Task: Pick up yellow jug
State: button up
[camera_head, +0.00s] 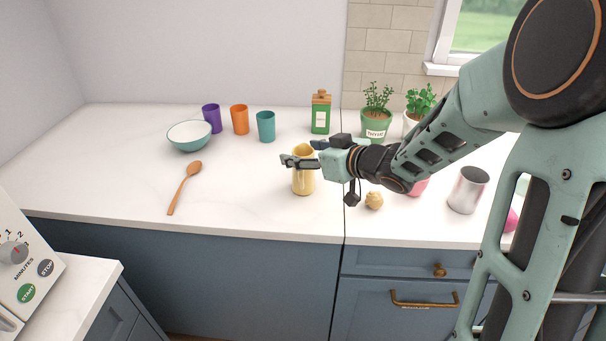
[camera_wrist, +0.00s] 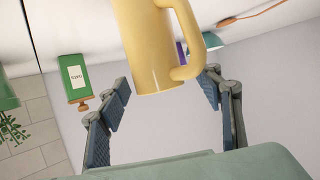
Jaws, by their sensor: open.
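The yellow jug (camera_head: 303,180) stands upright on the white counter, near the middle of the head view. My gripper (camera_head: 300,161) is at the height of the jug's upper part and covers some of it. In the wrist view the jug (camera_wrist: 146,45) appears ahead of my open gripper (camera_wrist: 165,90), with its handle on the right side. The two fingers are spread to either side of it, with visible gaps. I cannot tell how deep the jug sits between the fingers.
A teal cup (camera_head: 265,127), orange cup (camera_head: 240,120), purple cup (camera_head: 211,118), bowl (camera_head: 189,135) and wooden spoon (camera_head: 184,188) are left. A ginger-like lump (camera_head: 374,200) and metal canister (camera_head: 467,190) are right.

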jog(key=shift+c, duration=0.7)
grip_shut()
